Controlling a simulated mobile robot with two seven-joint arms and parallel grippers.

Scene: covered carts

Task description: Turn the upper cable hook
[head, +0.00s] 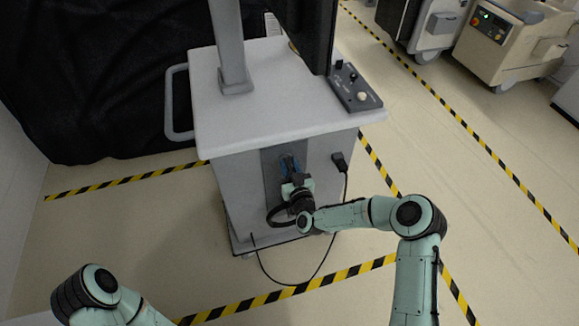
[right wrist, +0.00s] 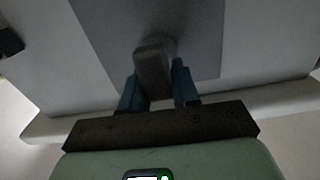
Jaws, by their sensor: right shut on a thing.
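The upper cable hook (right wrist: 152,72) is a grey, blunt piece standing out from the darker grey panel (right wrist: 205,30) on the cart's side. In the right wrist view it sits between the two blue fingers of my right gripper (right wrist: 157,88). The right gripper is shut on it. In the head view this gripper (head: 290,165) reaches the panel (head: 270,165) below the cart top, and the hook is hidden behind the fingers and wrist. Only a part of my left arm shows at the lower left; its gripper is out of view.
The cart (head: 280,95) has a pale top with a post, a dark screen and a control box (head: 355,88). A black plug (head: 340,160) with a cable hangs right of the panel, the cable looping to the floor. Striped tape (head: 290,292) marks the floor. Other carts (head: 505,45) stand back right.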

